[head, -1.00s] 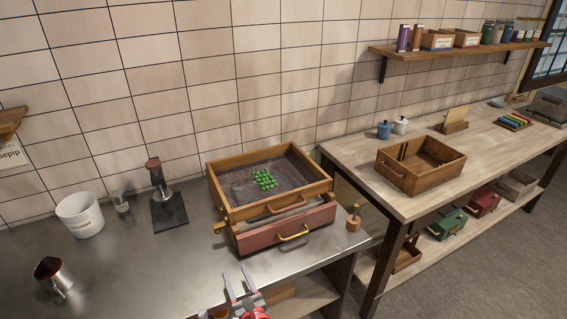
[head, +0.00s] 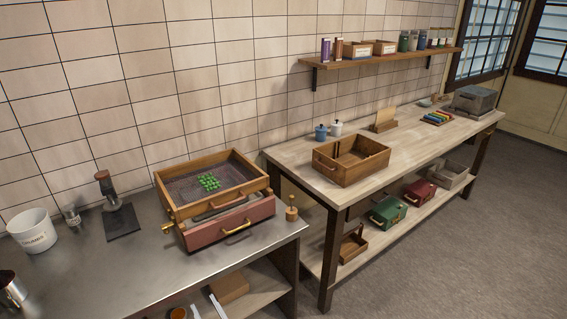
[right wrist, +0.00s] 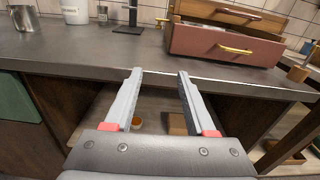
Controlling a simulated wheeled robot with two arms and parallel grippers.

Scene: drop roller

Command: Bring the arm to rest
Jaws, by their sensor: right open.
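My right gripper (right wrist: 158,88) is open and empty in the right wrist view, its two grey fingers apart in front of the metal counter's front edge. In the head view only its fingertips (head: 206,306) show at the bottom edge, below the counter edge. The drop roller (head: 215,200) stands on the counter, a wooden tray over a pinkish-red drawer with a brass handle. Several green balls (head: 208,182) lie grouped on the tray's dark bed. My left gripper is not in view.
The metal counter (head: 120,270) holds a white bucket (head: 33,231), a metal cup (head: 12,290) and a tamper-like stand (head: 108,190). A wooden bench (head: 300,150) with an open wooden crate (head: 350,168) stands to the right. Open floor (head: 440,235) lies in front of the bench.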

